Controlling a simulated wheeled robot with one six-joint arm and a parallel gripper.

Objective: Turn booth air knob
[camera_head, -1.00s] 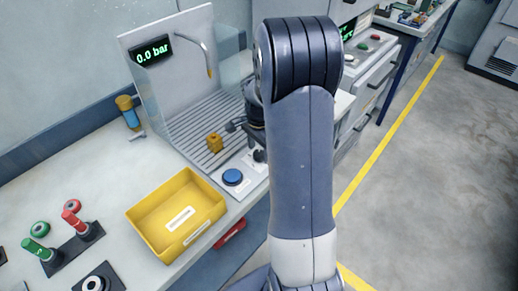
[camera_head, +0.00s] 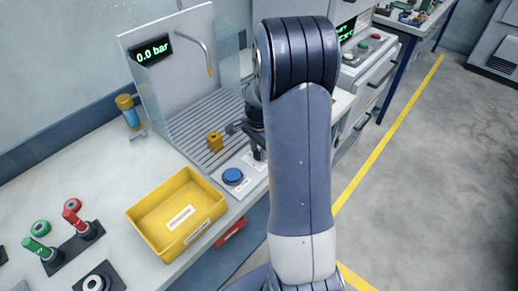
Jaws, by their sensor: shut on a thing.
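My own arm covers the area just to the right, and the fingertips are small and dark, so the knob's angle cannot be made out.
A small brass-coloured block (camera_head: 214,142) sits on the slatted floor, close left of my gripper. A yellow bin (camera_head: 156,206) stands in front on the bench. Red and green handled parts (camera_head: 73,217) are at left. The floor at right is clear.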

